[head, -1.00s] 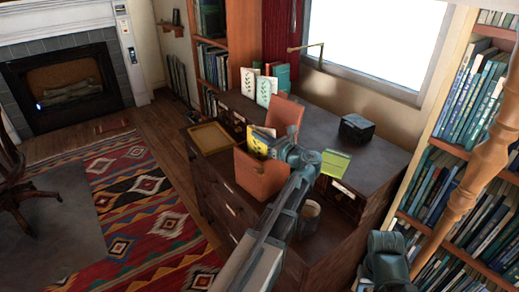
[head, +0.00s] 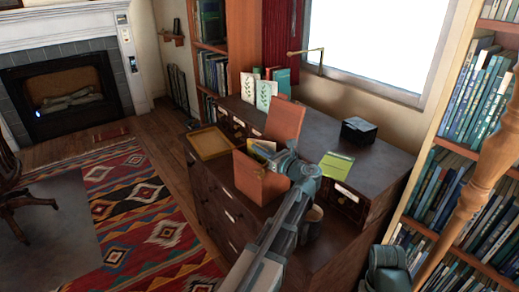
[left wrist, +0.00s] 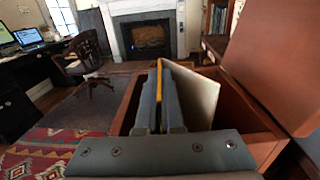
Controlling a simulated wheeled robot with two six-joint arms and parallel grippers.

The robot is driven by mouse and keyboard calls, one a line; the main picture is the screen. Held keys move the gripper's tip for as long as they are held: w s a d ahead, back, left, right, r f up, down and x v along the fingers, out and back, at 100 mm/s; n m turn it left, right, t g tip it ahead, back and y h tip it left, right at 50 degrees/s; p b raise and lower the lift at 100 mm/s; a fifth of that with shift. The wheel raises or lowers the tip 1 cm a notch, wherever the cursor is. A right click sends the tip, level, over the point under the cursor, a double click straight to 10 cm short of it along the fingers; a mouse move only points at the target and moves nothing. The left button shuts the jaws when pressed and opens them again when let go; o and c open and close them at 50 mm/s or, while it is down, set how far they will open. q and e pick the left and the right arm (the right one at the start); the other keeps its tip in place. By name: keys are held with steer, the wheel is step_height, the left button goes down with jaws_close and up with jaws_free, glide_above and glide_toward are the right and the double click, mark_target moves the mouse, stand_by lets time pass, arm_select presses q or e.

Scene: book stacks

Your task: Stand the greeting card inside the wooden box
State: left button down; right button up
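The reddish wooden box (head: 258,181) stands on the desk with its lid (head: 286,119) raised; it also shows in the left wrist view (left wrist: 262,137). My left gripper (head: 272,160) reaches over the box's right side. In the left wrist view, the left gripper (left wrist: 160,105) has its two fingers close together inside the box opening, with the greeting card (left wrist: 199,92) between them. The card is upright and folded, with a yellow edge and a pale panel spreading to the right. In the head view, the card's top (head: 264,147) shows just above the rim. Its lower edge is hidden.
A wooden tray (head: 211,142) lies left of the box. A green card-like item (head: 337,164), a black box (head: 358,130) and a cup (head: 312,220) are to the right. White leaf-patterned cards (head: 265,94) stand at the back. The desktop behind the lid is clear.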

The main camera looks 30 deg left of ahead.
arm_select(q)
steer(key=shift+f, duration=0.25)
steer(key=c, duration=1.1)
jaws_free()
steer(key=shift+o, duration=0.2)
steer(key=shift+r, duration=0.1)
steer(key=shift+r, duration=0.3)
steer(key=shift+r+p, duration=0.45)
steer(key=shift+p, duration=0.25)
steer(key=v, duration=1.2)
steer(key=shift+f, duration=0.2)
